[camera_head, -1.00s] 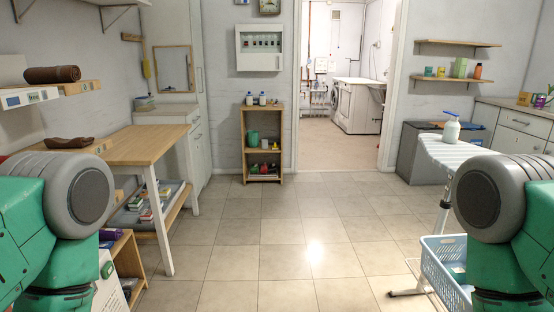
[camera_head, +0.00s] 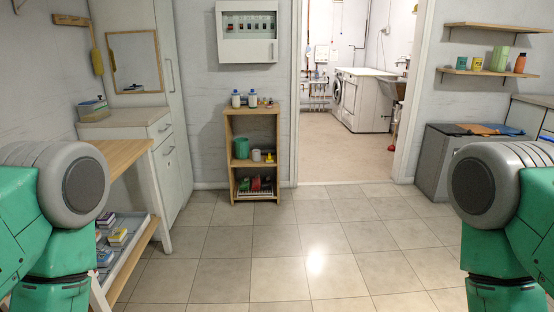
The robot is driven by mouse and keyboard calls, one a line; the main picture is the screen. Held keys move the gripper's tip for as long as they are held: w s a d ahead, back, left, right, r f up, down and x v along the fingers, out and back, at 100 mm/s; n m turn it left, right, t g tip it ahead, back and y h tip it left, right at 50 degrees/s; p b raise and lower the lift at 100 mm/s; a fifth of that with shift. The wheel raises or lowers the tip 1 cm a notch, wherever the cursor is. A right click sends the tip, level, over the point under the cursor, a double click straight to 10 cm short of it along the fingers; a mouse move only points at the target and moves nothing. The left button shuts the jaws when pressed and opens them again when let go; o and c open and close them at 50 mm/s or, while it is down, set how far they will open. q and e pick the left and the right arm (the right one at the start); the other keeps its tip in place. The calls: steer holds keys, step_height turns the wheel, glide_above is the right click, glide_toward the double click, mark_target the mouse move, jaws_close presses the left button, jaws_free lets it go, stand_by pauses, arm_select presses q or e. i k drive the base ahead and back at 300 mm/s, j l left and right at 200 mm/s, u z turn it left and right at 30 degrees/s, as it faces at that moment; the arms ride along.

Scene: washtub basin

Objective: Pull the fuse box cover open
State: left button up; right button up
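The fuse box (camera_head: 247,33) is a white box on the back wall, above a small wooden shelf unit. A row of breakers shows in its front, behind what looks like a clear window in the cover. The cover looks shut. My green and grey arm parts stand at the left and right edges of the view, far from the box. Neither gripper is in view.
The wooden shelf unit (camera_head: 254,152) with bottles on top stands right below the fuse box. A wooden table (camera_head: 122,155) and a white cabinet (camera_head: 165,170) are at left. A grey chest (camera_head: 437,165) is at right. The tiled floor (camera_head: 290,245) ahead is clear.

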mark_target(259, 50)
steer(key=i, duration=4.05)
